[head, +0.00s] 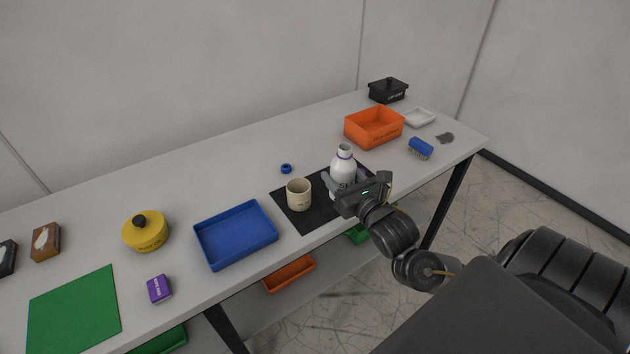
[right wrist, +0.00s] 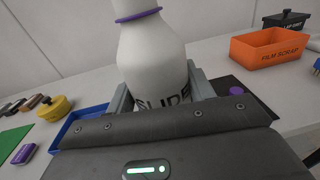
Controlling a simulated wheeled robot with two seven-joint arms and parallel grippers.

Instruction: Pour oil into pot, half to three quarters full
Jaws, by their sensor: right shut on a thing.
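A white bottle (head: 342,170) with a purple ring at its neck and dark lettering stands upright at the black mat (head: 290,216). My right gripper (head: 347,182) is shut on the bottle's lower body; the bottle fills the middle of the right wrist view (right wrist: 150,55), between the fingers (right wrist: 158,88). I cannot tell whether its base touches the mat. A cream pot (head: 299,194) stands on the mat just left of the bottle, apart from it; its contents are not clear. A small blue cap-like ring (head: 286,168) lies behind the mat. My left gripper is not in view.
A blue tray (head: 236,236), yellow lidded container (head: 145,232), purple box (head: 159,289) and green mat (head: 75,312) lie to the left. An orange bin (head: 374,127), blue brush (head: 420,148), white dish (head: 419,117) and black box (head: 388,90) are at the right.

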